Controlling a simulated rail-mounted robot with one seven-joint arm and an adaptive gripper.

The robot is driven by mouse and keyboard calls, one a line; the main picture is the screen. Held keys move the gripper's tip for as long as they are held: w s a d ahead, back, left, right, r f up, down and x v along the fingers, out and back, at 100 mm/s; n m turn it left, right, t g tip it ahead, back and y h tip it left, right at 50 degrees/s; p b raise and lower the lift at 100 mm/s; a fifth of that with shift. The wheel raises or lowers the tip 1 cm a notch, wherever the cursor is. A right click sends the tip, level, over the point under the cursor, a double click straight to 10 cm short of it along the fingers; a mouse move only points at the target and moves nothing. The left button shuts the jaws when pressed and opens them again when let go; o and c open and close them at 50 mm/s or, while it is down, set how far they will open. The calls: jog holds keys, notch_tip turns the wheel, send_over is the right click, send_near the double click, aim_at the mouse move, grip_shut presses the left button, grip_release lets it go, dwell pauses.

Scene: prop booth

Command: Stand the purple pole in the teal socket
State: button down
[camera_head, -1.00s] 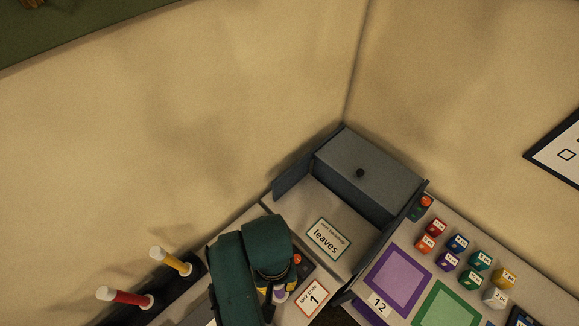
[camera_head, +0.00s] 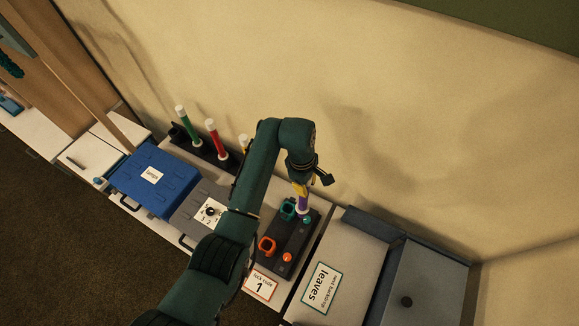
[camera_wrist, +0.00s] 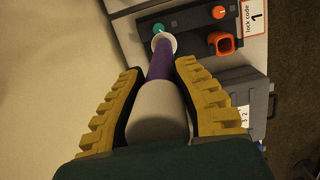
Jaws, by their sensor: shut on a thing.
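My gripper (camera_wrist: 160,105) is shut on the purple pole (camera_wrist: 160,62), with its yellow ribbed fingers on either side of the near white end. In the head view the purple pole (camera_head: 303,197) hangs below my gripper (camera_head: 302,184), over the dark base. The teal socket (camera_head: 288,209) stands on that base, just left of the pole's lower white end. The pole looks beside the socket rather than inside it. How high the lower end is above the base is unclear. In the wrist view the pole and fingers hide the teal socket.
Left are a grey lock box (camera_head: 203,208), a blue case (camera_head: 157,176) and a rack holding a red pole (camera_head: 213,138) and a green-and-white pole (camera_head: 182,120). The wall is close behind.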

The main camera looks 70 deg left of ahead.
jog(key=s+a+f+n+b, duration=0.1)
jog(key=s+a+f+n, duration=0.1)
jog(key=a+n, duration=0.3)
jog(key=shift+s+a+f+y, duration=0.25)
jog(key=shift+s+a+y, duration=0.05)
jog(key=shift+s+a, duration=0.3)
dwell(0.6)
jog(key=shift+f, duration=0.1)
notch_tip(320, 180, down, 8)
jog(key=b, duration=0.5)
dwell(1.2)
jog(key=c, duration=0.9)
grip_release()
